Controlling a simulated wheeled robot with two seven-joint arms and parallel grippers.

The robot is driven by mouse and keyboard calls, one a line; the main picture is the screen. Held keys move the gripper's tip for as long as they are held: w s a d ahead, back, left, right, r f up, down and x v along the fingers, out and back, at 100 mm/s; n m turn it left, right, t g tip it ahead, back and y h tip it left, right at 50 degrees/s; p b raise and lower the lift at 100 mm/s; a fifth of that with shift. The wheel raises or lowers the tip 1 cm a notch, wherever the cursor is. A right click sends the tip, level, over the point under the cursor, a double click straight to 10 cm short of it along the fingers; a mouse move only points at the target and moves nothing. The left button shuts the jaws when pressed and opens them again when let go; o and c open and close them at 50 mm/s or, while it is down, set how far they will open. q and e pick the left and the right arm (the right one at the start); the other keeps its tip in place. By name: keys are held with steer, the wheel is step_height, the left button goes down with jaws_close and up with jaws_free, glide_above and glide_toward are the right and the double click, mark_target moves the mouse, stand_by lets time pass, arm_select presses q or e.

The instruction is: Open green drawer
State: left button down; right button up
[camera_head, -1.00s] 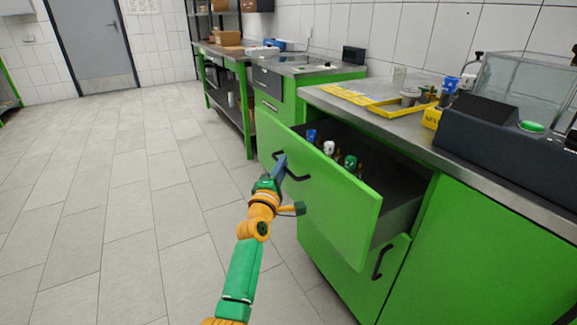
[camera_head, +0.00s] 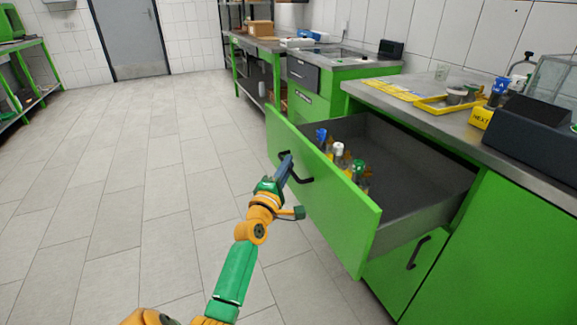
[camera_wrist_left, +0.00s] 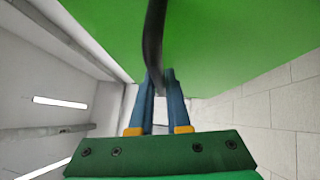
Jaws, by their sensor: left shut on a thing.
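The green drawer (camera_head: 335,205) is pulled well out of the counter in the head view, and its grey inside shows. Bottles with blue, white and green caps (camera_head: 338,150) stand inside, close behind the front panel. My left gripper (camera_head: 287,164) is at the black handle (camera_head: 304,179) on the drawer front. In the left wrist view the blue fingers (camera_wrist_left: 159,92) are closed around the handle (camera_wrist_left: 153,45), with the green panel (camera_wrist_left: 230,40) just beyond. My right gripper is not in view.
A green cupboard door with a black handle (camera_head: 418,253) is below the drawer. The countertop holds a yellow tray (camera_head: 440,107) and a dark box (camera_head: 530,125). The tiled floor (camera_head: 130,190) to the left is clear.

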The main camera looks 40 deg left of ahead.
arm_select(q)
steer(key=c, duration=0.9)
jaws_free()
steer(key=v, duration=0.7)
steer(key=shift+p, duration=0.4)
